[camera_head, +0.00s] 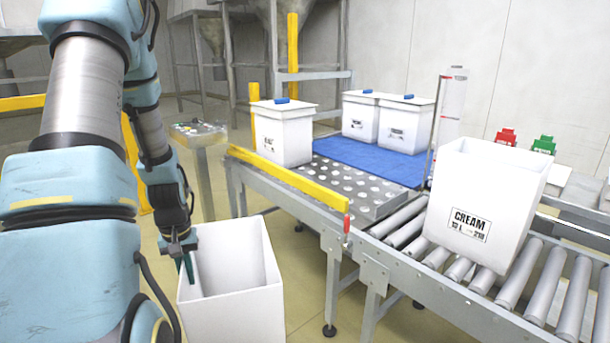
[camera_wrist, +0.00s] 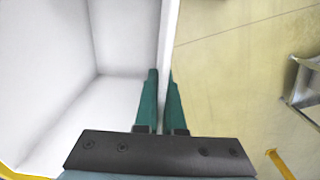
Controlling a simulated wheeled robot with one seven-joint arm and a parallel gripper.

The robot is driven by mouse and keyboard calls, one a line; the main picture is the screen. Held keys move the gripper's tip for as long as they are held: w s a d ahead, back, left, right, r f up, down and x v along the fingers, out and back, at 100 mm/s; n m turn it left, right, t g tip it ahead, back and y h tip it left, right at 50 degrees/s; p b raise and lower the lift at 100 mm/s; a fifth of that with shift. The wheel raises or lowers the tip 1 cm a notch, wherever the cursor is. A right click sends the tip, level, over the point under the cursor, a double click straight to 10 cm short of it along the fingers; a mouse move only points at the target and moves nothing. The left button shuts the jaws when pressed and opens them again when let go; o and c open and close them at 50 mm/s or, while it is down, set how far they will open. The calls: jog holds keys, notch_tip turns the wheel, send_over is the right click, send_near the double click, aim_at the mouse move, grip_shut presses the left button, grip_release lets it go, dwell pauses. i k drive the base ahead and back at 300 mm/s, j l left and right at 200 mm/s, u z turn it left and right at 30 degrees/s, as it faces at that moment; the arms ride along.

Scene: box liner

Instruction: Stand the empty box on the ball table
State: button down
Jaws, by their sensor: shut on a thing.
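An open, empty white box (camera_head: 235,318) is upright at the lower middle of the head view, left of the ball table; its bottom is cut off by the frame. My gripper (camera_head: 188,264) is shut on the left wall of this box. In the wrist view, the green fingers of my gripper (camera_wrist: 162,76) straddle the wall's rim, and the bare inside of the box (camera_wrist: 60,45) shows on the left. The ball table (camera_head: 365,196), a grey plate with rows of balls, lies right of the box. A lidded white box (camera_head: 284,138) stands at its far left end.
A yellow rail (camera_head: 285,182) runs along the table's near edge, ending at a red-handled pin (camera_head: 346,226). An open box marked CREAM (camera_head: 480,200) stands on the rollers (camera_head: 545,285). The table's middle is clear.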

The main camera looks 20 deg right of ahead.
aim_at(346, 186)
jog(key=i+j+u, duration=0.15)
jog(key=i, duration=0.3)
jog(key=i+j+u, duration=0.15)
jog(key=i+j, duration=0.15)
jog(key=i, duration=0.2)
